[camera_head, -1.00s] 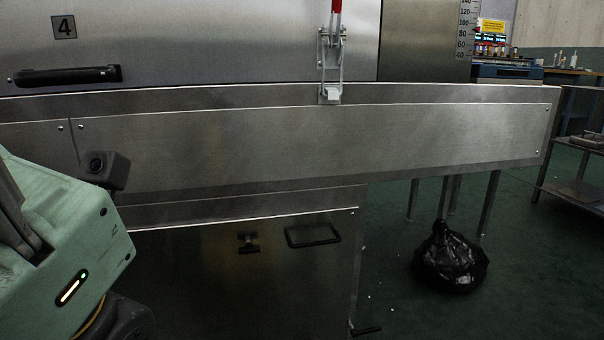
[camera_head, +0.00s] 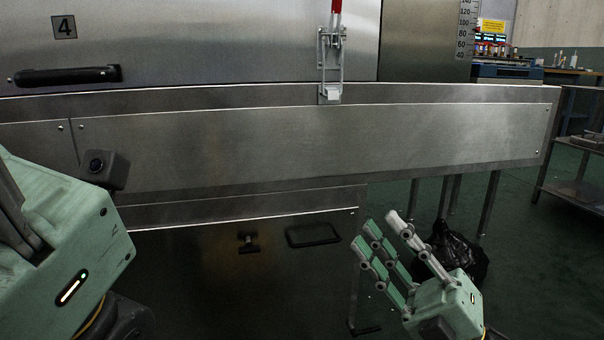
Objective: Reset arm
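My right gripper (camera_head: 378,232) is in the lower right of the head view, in front of the lower cabinet's right edge and the dark floor. Its slim green and grey fingers point up and to the left. They stand apart, with nothing between them. Part of my green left arm (camera_head: 65,240) fills the lower left, with a small dark camera on it. The fingers of my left gripper do not show.
The steel dryer (camera_head: 220,50) spans the view, with a black handle (camera_head: 68,75) and a red-tipped latch (camera_head: 331,60). A steel ledge (camera_head: 300,145) runs below. A black bag (camera_head: 463,250) lies on the green floor behind my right gripper. A side table (camera_head: 575,190) stands right.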

